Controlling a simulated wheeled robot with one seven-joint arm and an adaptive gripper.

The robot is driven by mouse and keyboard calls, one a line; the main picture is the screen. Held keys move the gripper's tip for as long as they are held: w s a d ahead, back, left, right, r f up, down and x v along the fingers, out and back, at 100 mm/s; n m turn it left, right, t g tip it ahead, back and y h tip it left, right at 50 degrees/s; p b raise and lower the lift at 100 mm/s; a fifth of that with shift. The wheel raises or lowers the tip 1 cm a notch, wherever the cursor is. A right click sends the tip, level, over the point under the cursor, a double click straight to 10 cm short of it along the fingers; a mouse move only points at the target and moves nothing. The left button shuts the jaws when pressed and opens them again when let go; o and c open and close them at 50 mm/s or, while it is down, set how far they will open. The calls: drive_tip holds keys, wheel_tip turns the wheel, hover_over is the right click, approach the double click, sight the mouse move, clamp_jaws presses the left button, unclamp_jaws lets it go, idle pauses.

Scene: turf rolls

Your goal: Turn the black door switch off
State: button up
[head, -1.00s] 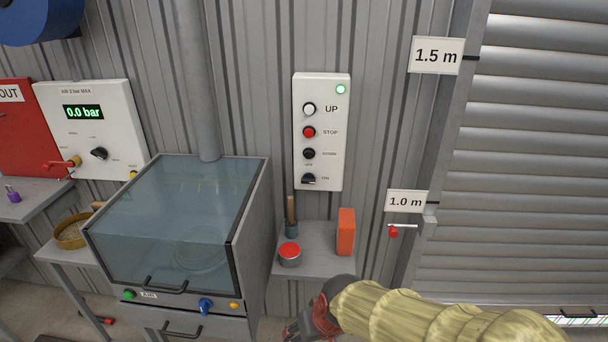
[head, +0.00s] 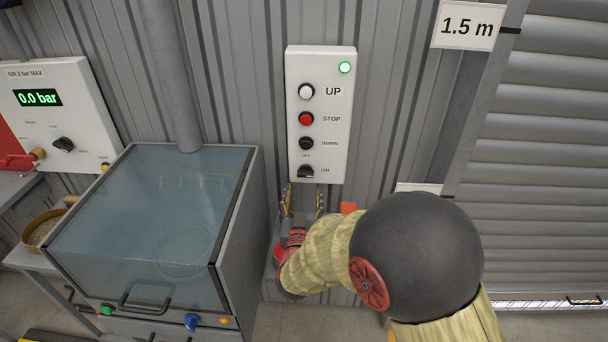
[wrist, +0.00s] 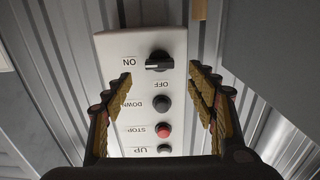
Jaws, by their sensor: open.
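The black door switch (head: 306,171) is the lowest control on the white door panel (head: 340,130), with OFF printed above it and ON to its right. In the wrist view the panel is upside down; the switch (wrist: 159,61) shows a horizontal bar with a pale mark at its ON end, so it appears set to ON. My gripper (head: 303,198) is just below the panel, fingers up and apart. In the wrist view my gripper (wrist: 158,85) is open and empty, its fingers spanning the panel, with the switch ahead between them. I see no contact.
The white UP (head: 306,92), red STOP (head: 306,119) and black DOWN (head: 306,143) buttons sit above the switch. A glass-topped cabinet (head: 150,220) and a vertical pipe (head: 172,80) stand to the left. An orange block (head: 348,208) is partly hidden by my arm. A roller door (head: 550,150) is on the right.

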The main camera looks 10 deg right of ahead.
sight(305, 176)
drive_tip(key=shift+b+x, duration=0.85)
drive_tip(key=shift+x, duration=3.1)
drive_tip(key=shift+r, duration=0.2)
drive_tip(key=c, duration=0.3)
drive_tip(key=c, duration=0.8)
drive_tip(key=shift+c, duration=0.4)
